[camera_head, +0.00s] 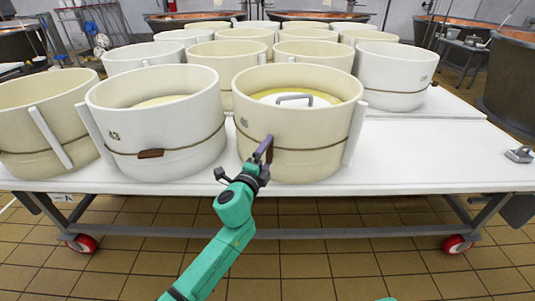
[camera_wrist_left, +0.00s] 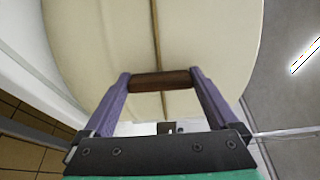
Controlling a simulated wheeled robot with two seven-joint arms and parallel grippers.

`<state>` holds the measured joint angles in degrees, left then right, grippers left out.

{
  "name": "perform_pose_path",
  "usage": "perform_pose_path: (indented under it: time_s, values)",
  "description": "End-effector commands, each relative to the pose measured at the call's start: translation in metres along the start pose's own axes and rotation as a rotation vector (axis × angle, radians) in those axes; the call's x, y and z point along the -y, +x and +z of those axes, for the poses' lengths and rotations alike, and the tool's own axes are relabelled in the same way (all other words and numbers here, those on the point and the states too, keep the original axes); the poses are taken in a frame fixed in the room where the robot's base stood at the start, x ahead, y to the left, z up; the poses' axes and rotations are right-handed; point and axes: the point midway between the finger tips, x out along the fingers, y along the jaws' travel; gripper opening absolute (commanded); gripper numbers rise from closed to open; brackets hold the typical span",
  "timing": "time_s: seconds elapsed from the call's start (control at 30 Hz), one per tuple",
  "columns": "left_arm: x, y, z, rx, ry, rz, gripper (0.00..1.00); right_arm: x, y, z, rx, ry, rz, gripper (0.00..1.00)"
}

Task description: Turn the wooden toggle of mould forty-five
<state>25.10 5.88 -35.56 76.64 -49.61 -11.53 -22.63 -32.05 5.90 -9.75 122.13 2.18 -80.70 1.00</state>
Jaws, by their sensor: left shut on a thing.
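The cream mould (camera_head: 300,125), with a number that looks like 45 on its left side, stands on the white table. A cord runs around its wall. My left gripper (camera_head: 265,147) is at its front wall. In the left wrist view its two purple fingers are shut on the ends of the dark wooden toggle (camera_wrist_left: 160,82), which lies across the cord (camera_wrist_left: 156,35). The gripper hides the toggle in the head view. My right gripper is not in view.
A similar mould (camera_head: 155,120) marked 43, with its own wooden toggle (camera_head: 150,153), stands close on the left. Several more moulds stand behind. The white table (camera_head: 430,150) is clear on the right, apart from a small metal item (camera_head: 519,155).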

Motion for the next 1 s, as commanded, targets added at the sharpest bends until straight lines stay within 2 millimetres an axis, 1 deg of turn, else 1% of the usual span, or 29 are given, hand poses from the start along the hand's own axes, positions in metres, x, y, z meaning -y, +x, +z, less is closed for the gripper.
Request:
perform_pose_path:
  time_s: [0.03, 0.3, 0.33, 0.57, 0.67, 0.77, 0.87, 0.97, 1.0]
  values:
    - [-0.003, 0.0, 0.0, 0.001, 0.006, 0.004, 0.38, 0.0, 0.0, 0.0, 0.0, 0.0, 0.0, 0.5]
    - [-0.003, 0.0, 0.0, 0.001, 0.007, 0.004, 0.38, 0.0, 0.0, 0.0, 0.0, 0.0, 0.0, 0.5]
    - [-0.003, 0.0, 0.0, 0.001, 0.007, 0.004, 1.0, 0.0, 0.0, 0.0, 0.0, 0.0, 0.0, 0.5]
    - [-0.001, -0.001, 0.0, 0.001, 0.005, 0.003, 1.0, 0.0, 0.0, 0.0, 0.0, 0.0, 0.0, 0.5]
    - [-0.001, -0.005, 0.0, 0.001, 0.004, 0.002, 1.0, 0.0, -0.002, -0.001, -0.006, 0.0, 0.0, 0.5]
    - [0.0, -0.017, 0.001, 0.001, 0.005, 0.003, 1.0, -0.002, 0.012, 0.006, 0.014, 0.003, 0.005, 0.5]
    - [0.0, -0.037, 0.001, 0.001, 0.005, 0.005, 1.0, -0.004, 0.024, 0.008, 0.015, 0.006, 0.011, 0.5]
    - [0.0, -0.062, 0.0, -0.001, 0.005, 0.006, 1.0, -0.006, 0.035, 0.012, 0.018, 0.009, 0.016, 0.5]
    - [-0.001, -0.073, 0.0, 0.0, 0.004, 0.006, 1.0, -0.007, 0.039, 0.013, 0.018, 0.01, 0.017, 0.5]
